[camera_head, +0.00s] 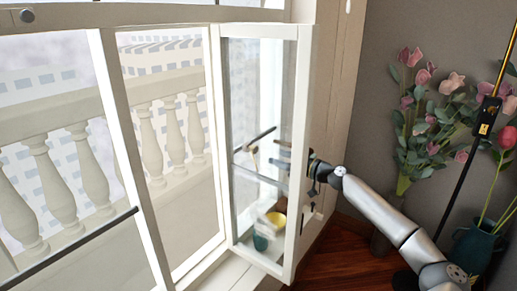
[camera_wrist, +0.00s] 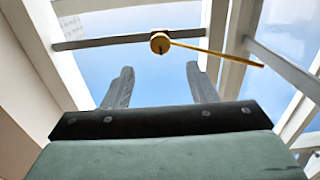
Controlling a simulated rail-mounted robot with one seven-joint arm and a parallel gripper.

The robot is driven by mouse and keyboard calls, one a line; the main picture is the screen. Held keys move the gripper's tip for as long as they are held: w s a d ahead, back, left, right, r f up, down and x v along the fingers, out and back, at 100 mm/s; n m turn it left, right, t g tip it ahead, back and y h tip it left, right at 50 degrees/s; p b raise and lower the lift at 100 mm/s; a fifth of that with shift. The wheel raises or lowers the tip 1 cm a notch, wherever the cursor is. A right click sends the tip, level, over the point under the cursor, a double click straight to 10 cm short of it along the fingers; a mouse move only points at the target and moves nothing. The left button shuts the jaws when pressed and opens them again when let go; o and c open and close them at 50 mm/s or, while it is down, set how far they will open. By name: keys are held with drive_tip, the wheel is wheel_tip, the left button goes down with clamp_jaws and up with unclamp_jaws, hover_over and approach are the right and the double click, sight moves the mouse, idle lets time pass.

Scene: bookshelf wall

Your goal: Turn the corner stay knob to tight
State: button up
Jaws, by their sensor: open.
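A round brass knob (camera_wrist: 160,42) with a thin brass lever pointing right sits on a dark stay bar (camera_wrist: 105,42) in the wrist view. In the head view, a small brass piece (camera_head: 252,149) shows under a dark bar (camera_head: 262,138), seen through the casement glass. My gripper (camera_wrist: 158,78) is open and empty. Its two grey fingers stand apart, with the knob beyond and between their tips, not visibly touching. In the head view my gripper (camera_head: 273,152) points left at the open casement, partly seen through its glass. Any tight marking is too small to see.
The white casement frame (camera_head: 298,160) stands close around my gripper. A yellow pot (camera_head: 277,219) and a teal pot (camera_head: 261,242) show low through the glass.

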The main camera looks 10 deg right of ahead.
drive_tip(key=p+x, duration=0.2)
drive_tip(key=x, duration=0.7)
drive_tip(key=shift+w+a, duration=0.2)
drive_tip(key=shift+f, duration=0.1)
drive_tip(key=c, duration=1)
